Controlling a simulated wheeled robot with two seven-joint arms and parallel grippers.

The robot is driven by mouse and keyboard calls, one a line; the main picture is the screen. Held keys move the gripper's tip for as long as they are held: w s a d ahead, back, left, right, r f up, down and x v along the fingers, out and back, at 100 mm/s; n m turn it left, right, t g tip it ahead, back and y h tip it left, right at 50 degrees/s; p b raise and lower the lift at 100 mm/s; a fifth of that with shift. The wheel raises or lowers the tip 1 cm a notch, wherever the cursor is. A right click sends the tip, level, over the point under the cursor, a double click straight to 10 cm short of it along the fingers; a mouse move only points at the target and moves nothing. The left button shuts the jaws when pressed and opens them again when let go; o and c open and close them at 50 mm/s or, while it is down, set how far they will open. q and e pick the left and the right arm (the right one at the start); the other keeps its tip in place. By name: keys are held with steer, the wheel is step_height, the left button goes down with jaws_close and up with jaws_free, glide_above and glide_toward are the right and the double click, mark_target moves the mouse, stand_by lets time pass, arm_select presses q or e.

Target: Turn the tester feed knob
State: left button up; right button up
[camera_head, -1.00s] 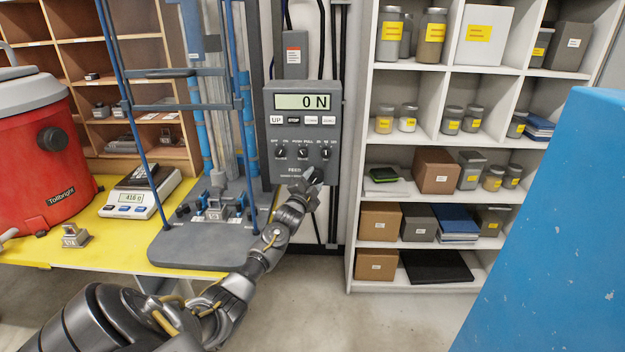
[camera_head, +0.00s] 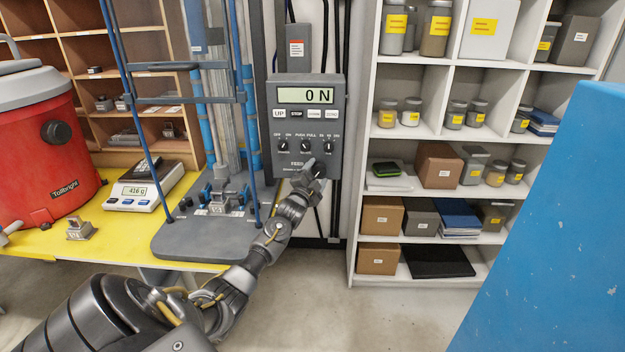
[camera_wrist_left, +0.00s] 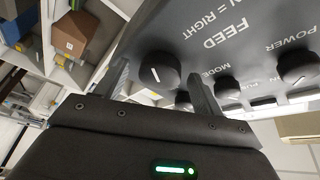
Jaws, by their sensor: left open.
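The tester's grey control box (camera_head: 307,110) hangs at the centre of the head view, with its display reading 0 N. The feed knob (camera_wrist_left: 160,69) is a round black knob with a white line, beside the word FEED in the left wrist view. My left gripper (camera_wrist_left: 160,82) is open, with one finger on each side of the feed knob; I cannot tell whether either finger touches it. In the head view my left gripper (camera_head: 313,170) covers the knob at the box's lower right. My right gripper is not in view.
A mode knob (camera_wrist_left: 227,87) and a power knob (camera_wrist_left: 297,67) sit close by on the panel. The blue-posted test frame (camera_head: 200,245) stands left on the yellow table (camera_head: 40,240). A white shelf (camera_head: 362,200) and a large blue surface (camera_head: 550,230) are right.

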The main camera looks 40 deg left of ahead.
arm_select(q)
steer(key=b+v, duration=0.2)
steer(key=v, duration=0.8)
steer(key=shift+s+d, duration=0.15)
steer(key=shift+s, duration=0.2)
